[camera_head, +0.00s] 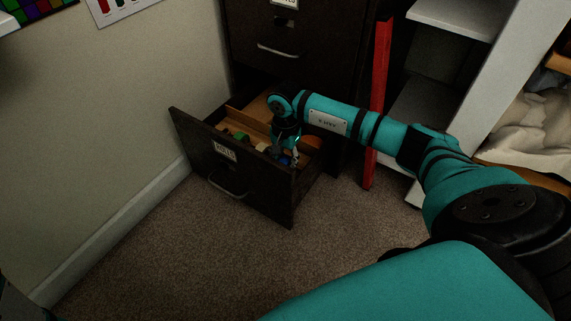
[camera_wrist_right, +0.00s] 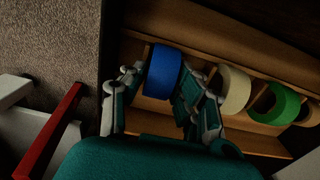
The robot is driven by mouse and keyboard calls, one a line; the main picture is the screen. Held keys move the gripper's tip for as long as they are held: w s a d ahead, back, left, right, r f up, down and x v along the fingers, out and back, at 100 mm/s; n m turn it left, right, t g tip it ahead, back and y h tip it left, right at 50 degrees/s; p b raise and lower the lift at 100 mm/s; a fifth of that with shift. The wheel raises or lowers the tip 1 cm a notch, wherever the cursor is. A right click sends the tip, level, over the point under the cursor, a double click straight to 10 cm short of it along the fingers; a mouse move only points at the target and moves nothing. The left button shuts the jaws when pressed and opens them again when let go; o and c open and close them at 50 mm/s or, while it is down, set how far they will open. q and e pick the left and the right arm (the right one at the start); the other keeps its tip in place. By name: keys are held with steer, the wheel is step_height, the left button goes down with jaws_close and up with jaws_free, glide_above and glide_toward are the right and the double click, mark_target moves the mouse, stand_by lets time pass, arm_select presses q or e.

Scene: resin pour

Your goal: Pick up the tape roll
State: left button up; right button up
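Several tape rolls stand in a row in the open drawer. The blue roll (camera_wrist_right: 163,71) is between the two fingers of my right gripper (camera_wrist_right: 161,84) in the right wrist view. The fingers lie along both sides of it, close or touching; I cannot tell whether they press on it. The blue roll is in line with the cream roll (camera_wrist_right: 234,90) and the green roll (camera_wrist_right: 275,104), and does not look lifted. In the head view my right gripper (camera_head: 286,154) reaches down into the drawer and hides much of the blue roll.
The drawer (camera_head: 225,172) sticks out from a dark filing cabinet (camera_head: 285,70), with wooden dividers inside. A red upright bar (camera_head: 378,100) and white shelves (camera_head: 455,17) stand to the right. A wall is on the left. The carpet in front is clear.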

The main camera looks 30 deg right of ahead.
jaws_close()
steer(key=shift+r, duration=0.15)
